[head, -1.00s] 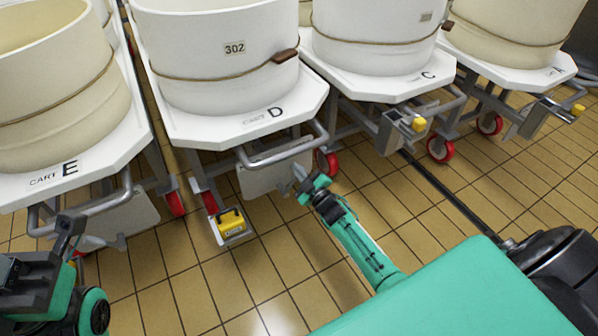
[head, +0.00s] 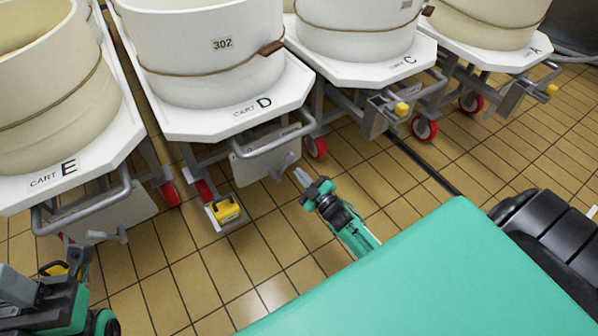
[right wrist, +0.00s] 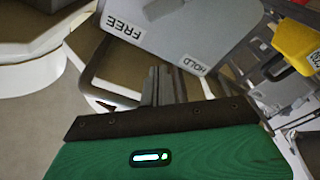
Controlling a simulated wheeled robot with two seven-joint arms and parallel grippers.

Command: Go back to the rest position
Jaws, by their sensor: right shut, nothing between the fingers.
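My right gripper (head: 301,177) is in front of cart D (head: 262,104), to the right of its hanging grey plate (head: 262,160). Its grey fingers are shut with nothing between them and look apart from the plate. In the right wrist view its fingers (right wrist: 165,85) point toward a grey plate (right wrist: 185,30) marked FREE and HOLD. My left gripper (head: 68,262) is at the lower left, in front of cart E (head: 95,160).
Large cream vats stand on the white carts in a row. Cart D has a push bar (head: 270,142), red wheels and a yellow block (head: 227,210) low in front. Cart C (head: 400,72) stands to its right. Tiled floor (head: 270,270) is open before the carts.

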